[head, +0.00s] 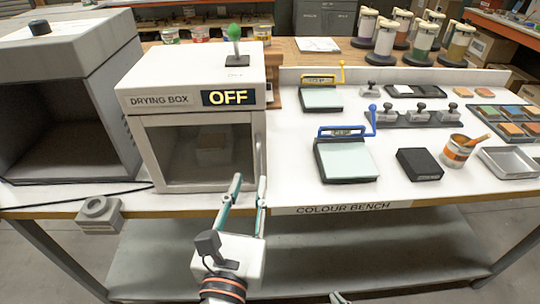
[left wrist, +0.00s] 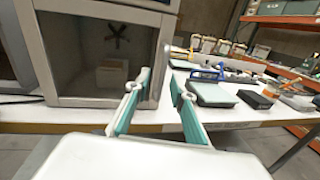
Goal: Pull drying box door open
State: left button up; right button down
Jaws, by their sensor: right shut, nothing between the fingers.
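The drying box (head: 192,100) is a white box with a lit OFF sign and a green-knobbed lever on top. Its glass-fronted door (head: 160,186) is closed, with a pale block visible behind the glass. A door handle (head: 258,158) runs vertically at the door's right edge. My left gripper (head: 250,183) is open and empty, just in front of the door's lower right corner, below the handle. In the left wrist view, its two teal fingers (left wrist: 160,82) stand apart near the door's right edge; contact cannot be told. Only the tip of my right gripper (head: 338,297) shows at the bottom edge, shut.
A grey open-fronted cabinet (head: 70,85) stands left of the drying box. A black cable crosses the left front.

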aim_at(258, 165)
pick_arm(q)
jog(key=shift+w+d+f+p, duration=0.15)
jog(key=shift+w+d, duration=0.2)
jog(key=shift+w, duration=0.9)
jog(key=shift+w+d+p, duration=0.1)
jog(key=shift+w+d, duration=0.25)
jog(key=shift+w, duration=0.9)
jog(key=shift+w+d+f+p, duration=0.15)
jog(key=shift+w+d, duration=0.2)
jog(key=shift+w, duration=0.9)
jog(key=shift+r, duration=0.1)
grip_shut()
